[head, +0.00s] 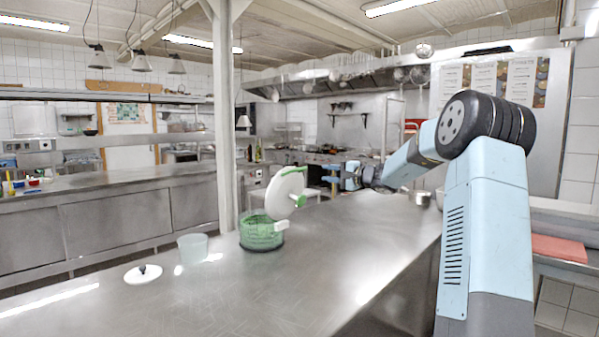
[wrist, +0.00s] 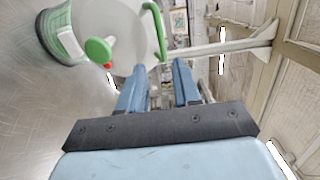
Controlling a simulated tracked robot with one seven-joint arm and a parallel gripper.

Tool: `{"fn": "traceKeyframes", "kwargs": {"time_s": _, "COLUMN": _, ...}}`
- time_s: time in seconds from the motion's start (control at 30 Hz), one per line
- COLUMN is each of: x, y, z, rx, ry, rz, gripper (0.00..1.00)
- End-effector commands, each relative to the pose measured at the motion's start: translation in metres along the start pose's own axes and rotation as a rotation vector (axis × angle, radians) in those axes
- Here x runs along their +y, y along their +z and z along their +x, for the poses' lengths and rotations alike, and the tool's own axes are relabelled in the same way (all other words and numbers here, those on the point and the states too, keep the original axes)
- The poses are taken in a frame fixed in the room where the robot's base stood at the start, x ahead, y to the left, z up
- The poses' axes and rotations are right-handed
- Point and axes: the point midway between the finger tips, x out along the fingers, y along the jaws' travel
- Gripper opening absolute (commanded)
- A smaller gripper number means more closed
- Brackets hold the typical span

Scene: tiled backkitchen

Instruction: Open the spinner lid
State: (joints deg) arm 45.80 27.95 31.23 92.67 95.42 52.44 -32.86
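The salad spinner stands on the steel counter. Its green basket (head: 262,234) is upright, and its round white lid (head: 285,195) is swung up, tilted steeply above the basket's right side. The lid has a green knob (head: 299,201) and a green strip along its top edge. In the wrist view the lid (wrist: 125,25) is ahead of the fingers, with the green knob (wrist: 98,50) at left and the basket (wrist: 52,32) beyond. My gripper (wrist: 160,67) is open, with nothing visible between its blue fingers. In the head view my gripper (head: 338,177) is right of the lid, apparently apart from it.
A translucent cup (head: 193,248) and a white round lid with a black knob (head: 144,273) stand left of the spinner on the counter (head: 290,290). A white post (head: 226,120) rises behind the spinner. The front counter is clear.

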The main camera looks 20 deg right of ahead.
Motion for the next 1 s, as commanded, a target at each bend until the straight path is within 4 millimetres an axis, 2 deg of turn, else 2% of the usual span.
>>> {"fn": "traceKeyframes", "kwargs": {"time_s": 0.17, "x": 0.000, "y": 0.001, "z": 0.018, "rx": -0.003, "ry": -0.001, "rz": 0.001, "gripper": 0.33}}
{"fn": "traceKeyframes", "kwargs": {"time_s": 0.7, "x": 0.001, "y": 0.002, "z": 0.110, "rx": -0.003, "ry": 0.001, "rz": 0.000, "gripper": 0.33}}
{"fn": "traceKeyframes", "kwargs": {"time_s": 1.0, "x": 0.000, "y": 0.001, "z": 0.135, "rx": -0.001, "ry": 0.001, "rz": 0.000, "gripper": 0.33}}
